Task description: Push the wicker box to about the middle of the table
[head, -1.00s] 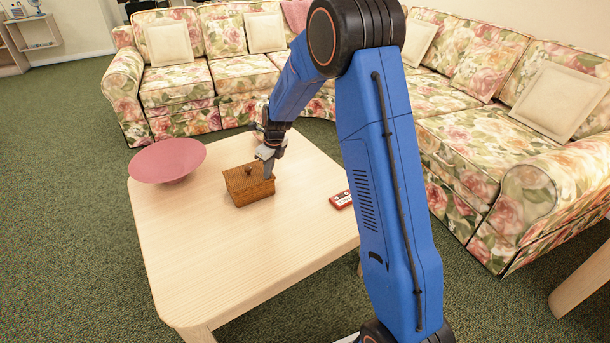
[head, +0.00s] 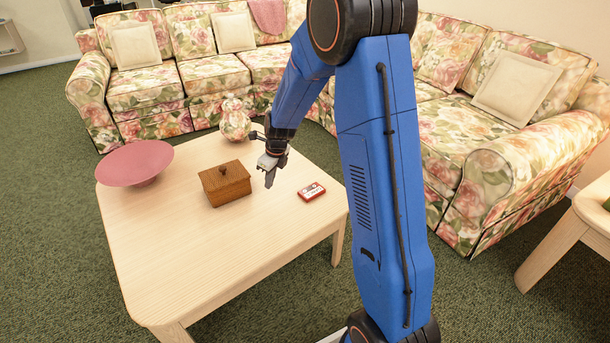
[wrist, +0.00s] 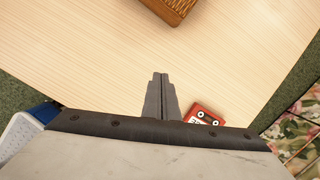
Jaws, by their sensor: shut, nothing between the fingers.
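The wicker box (head: 226,185) is brown with a dark knob on its lid. It stands upright on the pale wooden table (head: 215,270), a little toward the far side from the table's middle. My gripper (head: 269,184) is shut and empty, to the right of the box with a visible gap between them. In the wrist view the shut fingers (wrist: 160,82) point over bare table, and the box (wrist: 172,8) shows only partly at the top edge.
A pink bowl (head: 135,163) stands at the table's left. A red cassette (head: 312,191) lies right of my gripper, and a floral vase (head: 234,120) stands at the far edge. The near part of the table is clear. Floral sofas (head: 215,85) stand behind and to the right.

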